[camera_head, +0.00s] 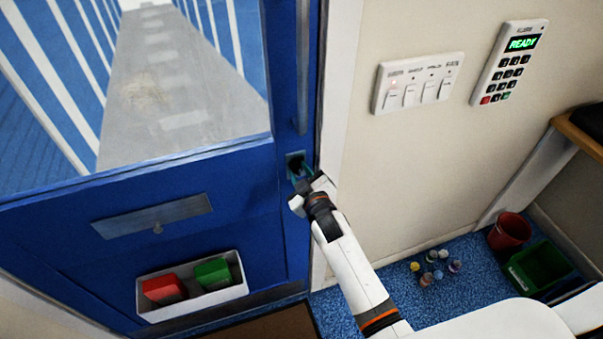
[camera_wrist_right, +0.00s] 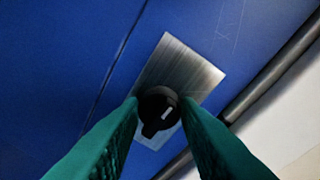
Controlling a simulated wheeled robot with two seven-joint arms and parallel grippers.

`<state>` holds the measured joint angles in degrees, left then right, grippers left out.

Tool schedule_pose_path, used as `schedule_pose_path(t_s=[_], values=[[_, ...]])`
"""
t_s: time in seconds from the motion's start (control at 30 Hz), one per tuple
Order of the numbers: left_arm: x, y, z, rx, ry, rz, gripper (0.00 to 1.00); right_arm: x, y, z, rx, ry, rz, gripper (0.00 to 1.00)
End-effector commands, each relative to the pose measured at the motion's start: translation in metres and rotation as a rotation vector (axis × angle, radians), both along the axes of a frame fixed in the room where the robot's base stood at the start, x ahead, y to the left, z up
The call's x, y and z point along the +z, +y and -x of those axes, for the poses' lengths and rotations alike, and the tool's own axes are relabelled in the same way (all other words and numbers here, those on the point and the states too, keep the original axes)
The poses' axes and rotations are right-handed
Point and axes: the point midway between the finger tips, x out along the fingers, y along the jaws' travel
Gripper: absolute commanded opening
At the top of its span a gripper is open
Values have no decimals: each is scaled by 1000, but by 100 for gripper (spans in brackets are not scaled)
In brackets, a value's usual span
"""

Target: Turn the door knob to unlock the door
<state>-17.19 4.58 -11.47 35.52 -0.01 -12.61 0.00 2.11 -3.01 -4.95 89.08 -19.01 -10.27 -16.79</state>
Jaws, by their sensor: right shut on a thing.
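The blue door (camera_head: 230,180) has a large window and stands in its frame. Its knob (camera_wrist_right: 157,108) is black with a pale mark, on a brushed metal plate (camera_wrist_right: 185,70) near the door's right edge. My right gripper (camera_head: 297,175) is at the plate. In the right wrist view, its green fingers (camera_wrist_right: 158,112) stand on both sides of the knob and are shut on it. The pale mark points up and to the right in that view. In the head view the gripper hides most of the knob. My left gripper is not in view.
A vertical handle (camera_head: 302,65) is above the plate. A switch panel (camera_head: 418,83) and a keypad (camera_head: 509,62) reading READY are on the wall. A white bin (camera_head: 193,300) hangs low on the door.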

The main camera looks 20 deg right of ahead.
Motion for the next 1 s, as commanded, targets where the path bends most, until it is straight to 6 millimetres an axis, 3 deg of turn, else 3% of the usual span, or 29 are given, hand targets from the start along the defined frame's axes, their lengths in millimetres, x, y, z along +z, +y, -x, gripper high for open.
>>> schedule_pose_path(t_s=[0.57, 0.6, 0.7, 1.0], values=[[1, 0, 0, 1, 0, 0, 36, 4, -1, -1, -1, -11, 32, 7], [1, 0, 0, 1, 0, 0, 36, 4, -1, -1, -1, -11, 32, 34], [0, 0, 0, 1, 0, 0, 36, 4, -1, -1, -1, -9, 31, 51], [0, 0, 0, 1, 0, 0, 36, 1, 0, 0, -1, -4, 30, 51]])
